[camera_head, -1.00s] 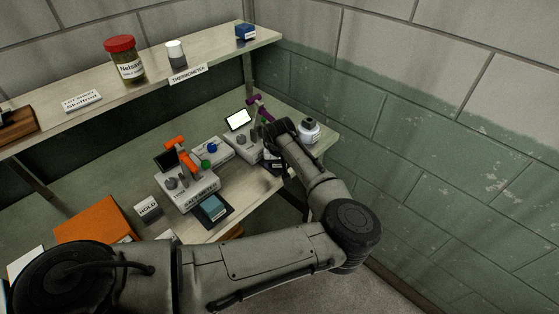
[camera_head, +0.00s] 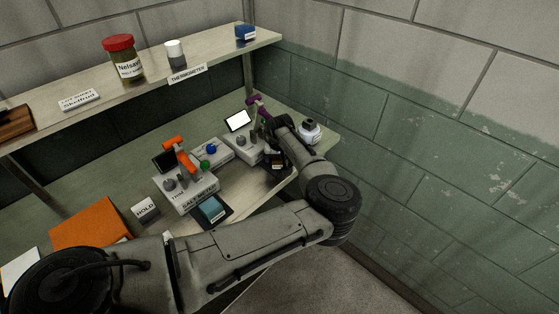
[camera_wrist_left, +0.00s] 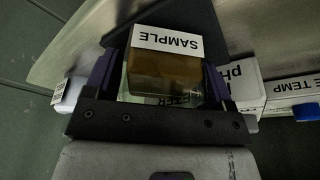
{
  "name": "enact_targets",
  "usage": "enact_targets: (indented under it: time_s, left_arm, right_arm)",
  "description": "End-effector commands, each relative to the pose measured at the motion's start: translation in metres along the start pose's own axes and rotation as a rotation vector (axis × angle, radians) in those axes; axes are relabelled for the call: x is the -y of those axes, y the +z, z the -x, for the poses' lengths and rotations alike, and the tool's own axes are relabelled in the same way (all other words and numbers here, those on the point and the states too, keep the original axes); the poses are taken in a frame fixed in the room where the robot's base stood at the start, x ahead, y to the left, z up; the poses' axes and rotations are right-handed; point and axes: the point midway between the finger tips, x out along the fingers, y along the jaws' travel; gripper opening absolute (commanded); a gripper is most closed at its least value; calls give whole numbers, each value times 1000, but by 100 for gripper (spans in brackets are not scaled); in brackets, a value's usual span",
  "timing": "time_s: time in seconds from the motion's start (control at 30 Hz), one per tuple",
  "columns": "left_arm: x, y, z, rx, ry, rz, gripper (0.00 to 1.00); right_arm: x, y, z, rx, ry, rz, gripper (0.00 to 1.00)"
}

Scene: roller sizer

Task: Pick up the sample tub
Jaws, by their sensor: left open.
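The sample tub (camera_wrist_left: 163,76) is a small brown block-shaped tub with a white SAMPLE label, seen close up in the left wrist view. My left gripper (camera_wrist_left: 160,68) is open, with its purple-sided fingers on either side of the tub. I cannot tell whether they touch it. In the head view my left gripper (camera_head: 277,148) is low over the right part of the bench, and its wrist and fingers partly hide the tub there. My right gripper is not in view.
A pH meter (camera_head: 242,145) stands beside the gripper, with a salt meter (camera_head: 186,194) further left. A shelf (camera_head: 205,72) with a red-lidded jar (camera_head: 124,60) runs above the back.

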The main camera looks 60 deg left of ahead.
Motion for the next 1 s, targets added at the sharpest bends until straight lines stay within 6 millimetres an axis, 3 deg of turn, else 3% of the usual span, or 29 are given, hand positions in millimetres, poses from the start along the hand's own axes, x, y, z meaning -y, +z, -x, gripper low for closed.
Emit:
enact_targets:
  time_s: [0.1,0.57,0.83,1.0]
  left_arm:
    - [0,0,0,0,0,0,76]
    - [0,0,1,0,0,0,33]
    - [0,-1,4,-1,0,0,33]
    - [0,-6,19,-2,0,0,33]
  right_arm:
    - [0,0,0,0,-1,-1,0]
    - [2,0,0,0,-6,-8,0]
    - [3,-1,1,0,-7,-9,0]
    - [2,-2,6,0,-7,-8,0]
